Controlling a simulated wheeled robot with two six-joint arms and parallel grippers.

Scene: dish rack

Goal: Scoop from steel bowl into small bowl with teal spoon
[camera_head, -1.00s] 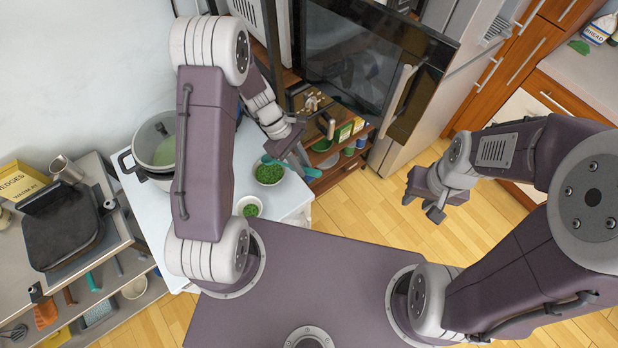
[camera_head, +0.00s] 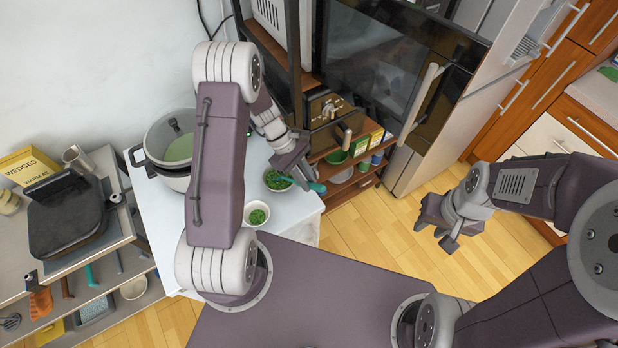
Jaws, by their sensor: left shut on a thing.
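The larger bowl (camera_head: 268,187), which I take as the steel bowl, stands on the white table with green bits in it; my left gripper partly covers it. The small white bowl (camera_head: 248,221) stands nearer to me and also holds green bits. My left gripper (camera_head: 299,174) is shut on the teal spoon (camera_head: 317,187) at the right side of the larger bowl. A teal end of the spoon sticks out to the right of the fingers; whether its other end touches the green bits is hidden. My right gripper (camera_head: 436,233) is open and empty over the floor.
A lidded pot (camera_head: 170,148) stands on the white table (camera_head: 300,232) to the left, partly behind my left arm. A shelf (camera_head: 345,187) with small items is behind the table. A side counter (camera_head: 100,235) holds a black appliance (camera_head: 66,222).

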